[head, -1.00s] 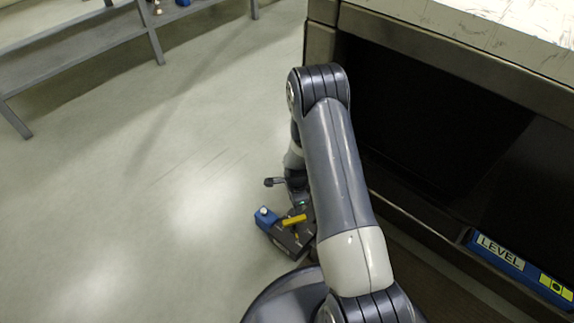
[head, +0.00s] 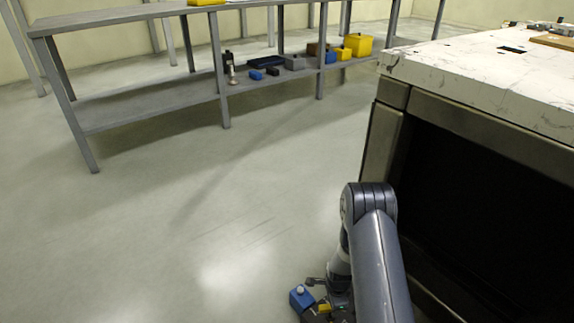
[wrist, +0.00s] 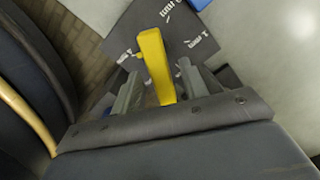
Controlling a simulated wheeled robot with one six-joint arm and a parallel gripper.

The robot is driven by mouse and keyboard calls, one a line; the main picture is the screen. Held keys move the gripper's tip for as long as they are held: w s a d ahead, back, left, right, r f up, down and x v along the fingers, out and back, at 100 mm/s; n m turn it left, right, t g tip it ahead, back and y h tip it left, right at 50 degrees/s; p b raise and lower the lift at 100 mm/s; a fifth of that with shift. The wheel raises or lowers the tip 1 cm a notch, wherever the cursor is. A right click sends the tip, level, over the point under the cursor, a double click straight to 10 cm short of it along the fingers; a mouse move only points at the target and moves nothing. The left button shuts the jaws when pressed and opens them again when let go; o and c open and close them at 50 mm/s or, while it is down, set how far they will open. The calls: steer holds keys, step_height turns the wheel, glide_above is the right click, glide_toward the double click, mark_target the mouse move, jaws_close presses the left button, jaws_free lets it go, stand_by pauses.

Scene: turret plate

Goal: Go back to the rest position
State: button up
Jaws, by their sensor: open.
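My gripper (head: 322,286) hangs low at the bottom of the head view, beside the dark cabinet. In the wrist view my gripper (wrist: 160,88) has its two grey fingers apart, one on each side of a yellow lever (wrist: 154,55) as seen from there; no contact shows. The lever stands over a dark plate (wrist: 118,40) with white markings. A blue block (head: 301,299) with a white knob sits beside the gripper, and a blue edge shows in the wrist view (wrist: 200,3). The head view cuts off the plate's lower part.
A cabinet with a pale marbled top (head: 480,75) stands close on the right. A grey shelf bench (head: 130,112) with small boxes and a yellow bin (head: 358,45) is at the back. The floor (head: 190,220) at left and centre is clear.

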steer(key=shift+r+m, duration=0.1)
steer(key=shift+m, duration=0.2)
step_height(320, 180, up, 11)
steer(key=p, duration=0.4)
step_height(320, 180, down, 12)
steer(key=b, duration=0.4)
steer(key=shift+r, duration=0.25)
steer(key=shift+r+n, duration=0.2)
steer(key=shift+n, duration=0.4)
steer(key=n+p, duration=0.1)
steer(key=n, duration=0.2)
steer(key=shift+p, duration=0.35)
steer(key=shift+n+p, duration=1.2)
steer(key=shift+n, duration=1.5)
steer(key=shift+s, duration=0.1)
